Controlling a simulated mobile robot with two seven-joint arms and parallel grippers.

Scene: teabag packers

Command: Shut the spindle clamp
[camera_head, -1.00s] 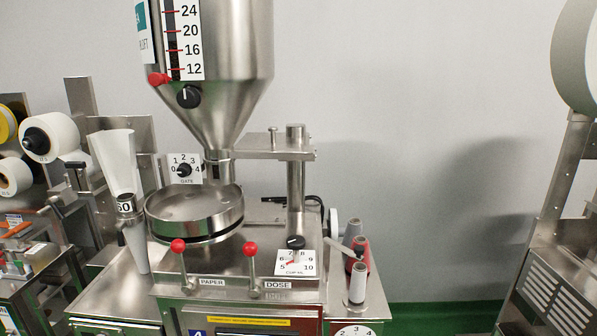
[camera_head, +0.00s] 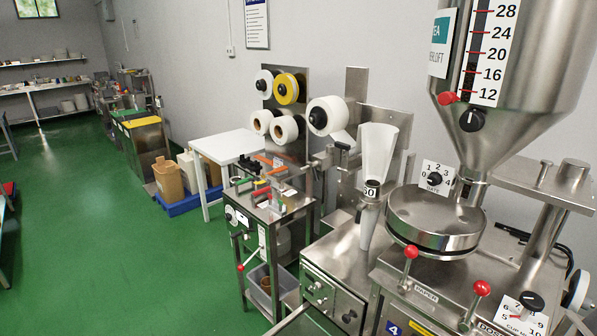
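No part is marked as the spindle clamp, and I cannot tell its state. A large white paper roll (camera_head: 327,116) with a black hub sits on a spindle on a steel upright behind the paper funnel (camera_head: 377,150). A small dark lever (camera_head: 342,147) shows just below that roll, too small to read as open or shut. Further back, several smaller rolls hang on a steel plate (camera_head: 297,108), one of them yellow (camera_head: 287,88). Neither of my grippers is in view.
The steel hopper (camera_head: 510,75), round dosing drum (camera_head: 435,222) and red-knobbed levers (camera_head: 481,288) fill the right. A small bench machine (camera_head: 268,205) with coloured handles stands left of them. A white table (camera_head: 232,145) is behind. The green floor (camera_head: 110,230) at left is clear.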

